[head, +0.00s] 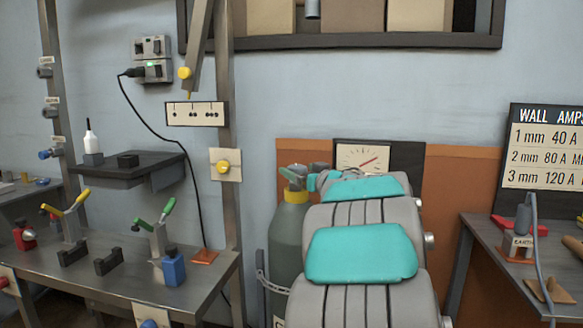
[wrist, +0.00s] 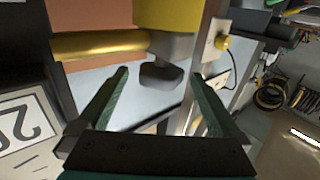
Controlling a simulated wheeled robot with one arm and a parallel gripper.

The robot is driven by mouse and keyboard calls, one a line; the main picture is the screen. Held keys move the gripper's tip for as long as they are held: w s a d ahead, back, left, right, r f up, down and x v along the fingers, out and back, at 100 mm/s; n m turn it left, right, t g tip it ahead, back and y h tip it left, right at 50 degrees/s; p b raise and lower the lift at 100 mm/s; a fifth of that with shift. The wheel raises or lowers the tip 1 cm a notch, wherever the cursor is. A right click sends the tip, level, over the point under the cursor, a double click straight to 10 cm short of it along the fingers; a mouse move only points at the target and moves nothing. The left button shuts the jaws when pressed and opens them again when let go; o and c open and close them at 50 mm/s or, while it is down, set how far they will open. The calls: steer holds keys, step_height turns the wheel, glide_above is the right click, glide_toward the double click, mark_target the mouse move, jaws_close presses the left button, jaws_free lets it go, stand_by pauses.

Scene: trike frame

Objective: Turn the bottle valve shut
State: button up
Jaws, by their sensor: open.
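The gas bottle (head: 287,240) is grey-green with a yellow collar (head: 296,196); it stands against the wall behind my arm, which hides part of it. Its valve top (head: 293,171) shows only in part in the head view. In the wrist view, which looks upside down, a grey valve knob (wrist: 162,76) hangs below the yellow collar (wrist: 182,14), with a brass pipe (wrist: 98,44) to the left. My gripper (wrist: 160,75) is open, its dark green fingers on either side of the knob in the picture. Gaps show on both sides; depth is unclear. My arm hides the gripper in the head view.
A dial gauge (head: 362,158) is on the wall right behind my arm. A metal bench (head: 110,262) with clamps stands left of the bottle, and another bench (head: 490,250) stands right. A chain (head: 275,283) runs by the bottle. A steel post (head: 226,130) rises to its left.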

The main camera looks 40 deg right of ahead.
mark_target(292, 166)
steer(key=w, duration=0.3)
steer(key=w+d, duration=0.1)
steer(key=w, duration=0.1)
steer(key=shift+w+f, duration=0.1)
steer(key=shift+w, duration=0.05)
steer(key=shift+a, duration=0.1)
steer(key=c, duration=1.3)
